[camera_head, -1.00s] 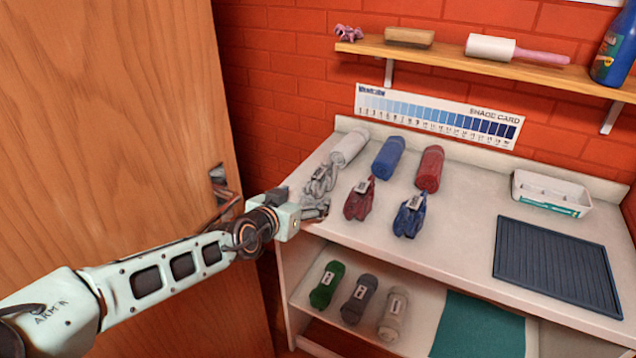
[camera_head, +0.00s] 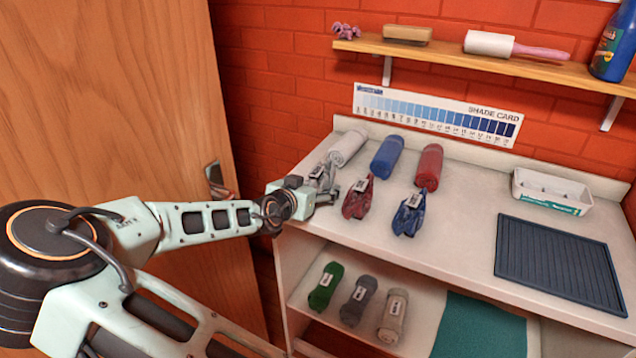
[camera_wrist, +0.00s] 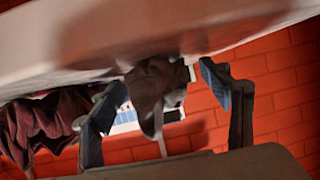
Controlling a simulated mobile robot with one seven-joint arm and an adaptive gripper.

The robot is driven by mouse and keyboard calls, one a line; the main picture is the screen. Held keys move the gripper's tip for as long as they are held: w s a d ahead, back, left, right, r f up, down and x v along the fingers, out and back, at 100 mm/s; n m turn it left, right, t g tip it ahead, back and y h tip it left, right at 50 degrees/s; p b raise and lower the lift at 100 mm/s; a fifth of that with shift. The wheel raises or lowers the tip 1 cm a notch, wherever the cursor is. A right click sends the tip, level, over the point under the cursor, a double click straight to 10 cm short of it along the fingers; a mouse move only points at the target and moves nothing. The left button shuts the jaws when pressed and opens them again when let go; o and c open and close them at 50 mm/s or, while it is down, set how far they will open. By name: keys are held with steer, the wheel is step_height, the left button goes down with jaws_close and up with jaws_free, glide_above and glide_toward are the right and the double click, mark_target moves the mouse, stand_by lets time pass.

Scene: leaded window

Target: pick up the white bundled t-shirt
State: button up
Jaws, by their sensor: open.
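The white bundled t-shirt (camera_head: 325,173) lies at the left end of the counter in the head view, in front of a white roll and partly hidden by my gripper. My gripper (camera_head: 327,190) is at the counter's left edge, reaching in from the left right at the bundle. In the wrist view my gripper (camera_wrist: 164,84) is open, with one finger on each side of a shadowed grey bundle (camera_wrist: 152,88). I cannot tell whether the fingers touch it.
A red bundle (camera_head: 358,198) lies close to the right, and a blue bundle (camera_head: 409,213) beyond it. A ridged dark mat (camera_head: 560,262) and white tray (camera_head: 552,191) are at right. A wooden door (camera_head: 110,100) is left.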

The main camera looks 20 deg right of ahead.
steer(key=c, duration=1.4)
steer(key=shift+o, duration=0.2)
steer(key=shift+r, duration=0.1)
